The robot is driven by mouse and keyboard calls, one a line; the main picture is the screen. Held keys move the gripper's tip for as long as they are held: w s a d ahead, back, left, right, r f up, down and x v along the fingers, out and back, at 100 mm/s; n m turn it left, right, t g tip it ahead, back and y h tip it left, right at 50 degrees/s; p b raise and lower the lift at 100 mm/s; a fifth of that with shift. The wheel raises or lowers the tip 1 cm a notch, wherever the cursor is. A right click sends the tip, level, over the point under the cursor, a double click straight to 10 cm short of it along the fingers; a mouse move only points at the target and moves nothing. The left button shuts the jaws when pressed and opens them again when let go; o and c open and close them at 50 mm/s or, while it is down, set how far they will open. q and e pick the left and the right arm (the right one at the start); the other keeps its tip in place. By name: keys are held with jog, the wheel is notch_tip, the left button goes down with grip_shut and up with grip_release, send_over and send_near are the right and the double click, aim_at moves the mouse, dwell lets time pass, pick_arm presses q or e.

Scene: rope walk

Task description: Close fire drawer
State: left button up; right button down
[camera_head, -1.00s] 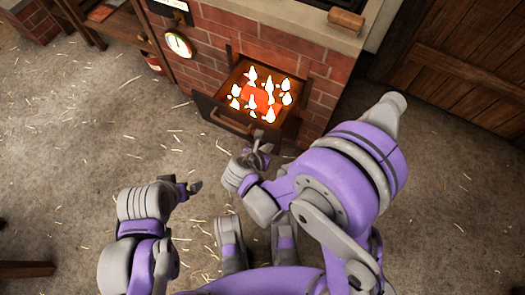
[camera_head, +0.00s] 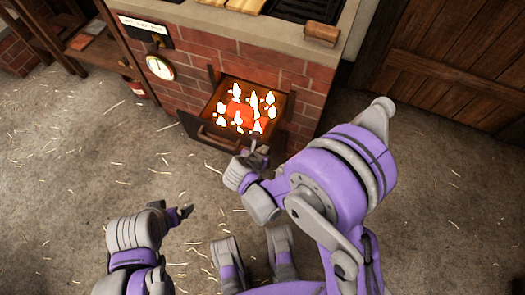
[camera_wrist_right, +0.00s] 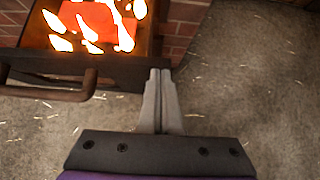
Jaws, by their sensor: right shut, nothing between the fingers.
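The fire drawer (camera_head: 205,128) is pulled out of the brick hearth, with glowing coals and flames (camera_head: 245,108) inside. Its bar handle (camera_head: 217,139) is on the front panel; the handle also shows in the right wrist view (camera_wrist_right: 50,92). My right gripper (camera_head: 254,146) is by the right end of the drawer front. In the right wrist view its fingers (camera_wrist_right: 161,75) are together with nothing between them, to the right of the handle. Whether they touch the drawer front, I cannot tell. My left gripper (camera_head: 186,212) is low at the left, away from the drawer, its jaws unclear.
The brick hearth (camera_head: 205,55) carries a round gauge (camera_head: 159,67) and a sign (camera_head: 143,25). A wooden roller (camera_head: 321,33) is on its top edge. A wooden door (camera_head: 460,55) is at the right. The straw-strewn floor (camera_head: 80,170) is clear at left.

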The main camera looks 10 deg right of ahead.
pick_arm(q)
notch_tip(320, 180, down, 3)
jog(key=shift+f+b, duration=0.1)
jog(key=shift+b, duration=1.15)
pick_arm(e)
jog(key=w+d, duration=0.4)
jog(key=w, duration=0.2)
jog(key=w+d, duration=0.5)
jog(key=w, duration=0.2)
jog(key=w+d, duration=0.5)
jog(key=w, duration=0.1)
jog(key=shift+w+r, duration=0.1)
jog(key=shift+w, duration=0.05)
jog(key=shift+d, duration=0.1)
